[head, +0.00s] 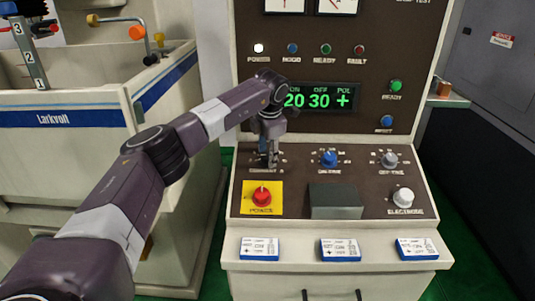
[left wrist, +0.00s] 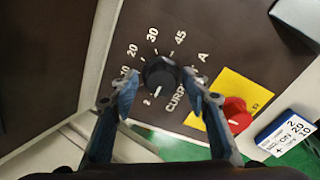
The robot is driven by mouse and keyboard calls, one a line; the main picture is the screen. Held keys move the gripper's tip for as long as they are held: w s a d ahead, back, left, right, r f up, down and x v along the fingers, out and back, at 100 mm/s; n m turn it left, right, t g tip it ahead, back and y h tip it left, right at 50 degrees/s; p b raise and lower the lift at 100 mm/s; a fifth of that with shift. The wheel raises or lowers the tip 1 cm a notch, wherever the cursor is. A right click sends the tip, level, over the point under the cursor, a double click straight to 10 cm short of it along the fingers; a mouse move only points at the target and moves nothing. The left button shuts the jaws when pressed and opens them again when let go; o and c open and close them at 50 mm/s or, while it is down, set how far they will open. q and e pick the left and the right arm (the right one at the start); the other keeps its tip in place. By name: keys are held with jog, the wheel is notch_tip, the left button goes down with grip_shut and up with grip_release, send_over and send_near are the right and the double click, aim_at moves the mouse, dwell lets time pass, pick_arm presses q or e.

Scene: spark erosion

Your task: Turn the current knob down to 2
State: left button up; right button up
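The current knob (left wrist: 160,76) is black and round, with a white pointer mark. In the left wrist view its mark points down and slightly left, close to the printed 2 on the dial. The scale runs through 10, 20, 30 and 45 around it. My left gripper (left wrist: 162,80) is open, with one blue-grey finger on each side of the knob; small gaps seem to show, and I cannot tell whether either finger touches. In the head view the left gripper (head: 268,160) points down at the panel and hides the knob. My right gripper is not in view.
A red power button (head: 262,196) on a yellow plate sits just below the knob. A blue knob (head: 328,158) and a grey knob (head: 389,160) are to the right. The display (head: 319,97) reads 20, 30 and +. Labelled blue-and-white blocks (head: 260,248) lie on the front ledge.

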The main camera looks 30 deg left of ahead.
pick_arm(q)
jog(key=shift+r, duration=0.1)
jog(key=v, duration=1.1)
jog(key=shift+r, duration=0.35)
jog(key=shift+s+f, duration=0.15)
jog(key=shift+s, duration=0.05)
